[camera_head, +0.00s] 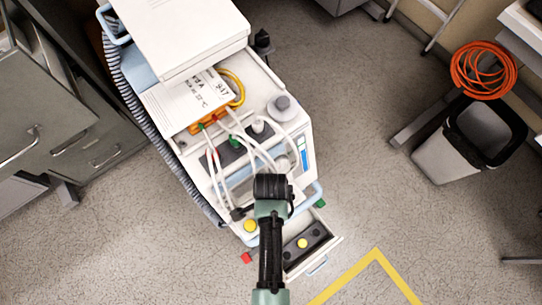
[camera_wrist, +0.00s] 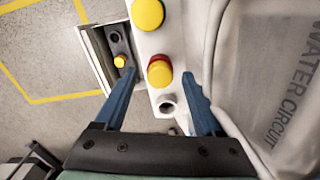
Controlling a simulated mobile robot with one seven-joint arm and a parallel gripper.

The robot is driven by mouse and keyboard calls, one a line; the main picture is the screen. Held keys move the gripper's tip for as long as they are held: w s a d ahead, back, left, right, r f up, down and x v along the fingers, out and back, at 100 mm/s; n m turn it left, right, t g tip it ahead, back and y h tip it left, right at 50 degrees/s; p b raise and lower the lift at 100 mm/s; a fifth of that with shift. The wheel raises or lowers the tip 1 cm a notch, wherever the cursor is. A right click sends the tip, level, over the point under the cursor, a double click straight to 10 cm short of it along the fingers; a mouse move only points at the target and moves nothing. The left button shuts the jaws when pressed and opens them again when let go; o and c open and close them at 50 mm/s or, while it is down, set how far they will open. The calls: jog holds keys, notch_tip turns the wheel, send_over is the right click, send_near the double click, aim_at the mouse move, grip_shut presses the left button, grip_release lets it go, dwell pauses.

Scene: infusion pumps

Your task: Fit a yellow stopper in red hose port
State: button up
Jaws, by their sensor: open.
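My gripper (camera_wrist: 160,75) is open, its two blue fingers apart. Between the fingertips in the wrist view is a round yellow stopper (camera_wrist: 158,70) with a red rim (camera_wrist: 160,58) around its far edge; I cannot tell how deep it sits. In the picture there is a gap on both sides of it. A red part (camera_head: 245,258) shows low at the cart's front in the head view. Another yellow stopper (camera_head: 302,243) is in the open drawer, also visible in the wrist view (camera_wrist: 120,61). In the head view my fingertips are hidden.
A white open port (camera_wrist: 167,103) is close by, between the fingers. A large yellow knob (camera_wrist: 147,14) is above. The open drawer (camera_head: 322,257) juts from the cart (camera_head: 302,125). White hoses (camera_head: 215,170) loop over the cart. A bag (camera_wrist: 265,80) borders the right finger.

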notch_tip(320, 180, up, 12)
jog(key=r+p, duration=0.1)
jog(key=p, duration=0.2)
jog(key=w+r+n+t+p, duration=0.35)
jog(key=w+r+t, duration=0.45)
jog(key=w+r, duration=1)
jog(key=w+r+n+t, duration=0.2)
jog(key=w+r+t, duration=0.1)
jog(key=r, duration=0.7)
jog(key=w+r+n+t, duration=0.2)
jog(key=r+t, duration=0.1)
jog(key=r, duration=0.7)
jog(key=s+r+n+t+p, duration=0.3)
jog(key=r+t, duration=0.4)
jog(key=r, duration=1.8)
jog(key=s+r+n+t, duration=0.1)
jog(key=s+r+t, duration=0.2)
jog(key=s+r, duration=0.2)
jog(key=s+r+n+t+p, duration=0.1)
jog(key=s+r, duration=0.4)
jog(key=r, duration=0.5)
jog(key=shift+s+r+n+t, duration=0.3)
jog(key=shift+n+t, duration=0.35)
jog(key=shift+t, duration=0.55)
jog(key=shift+w, duration=0.1)
jog(key=shift+c, duration=0.4)
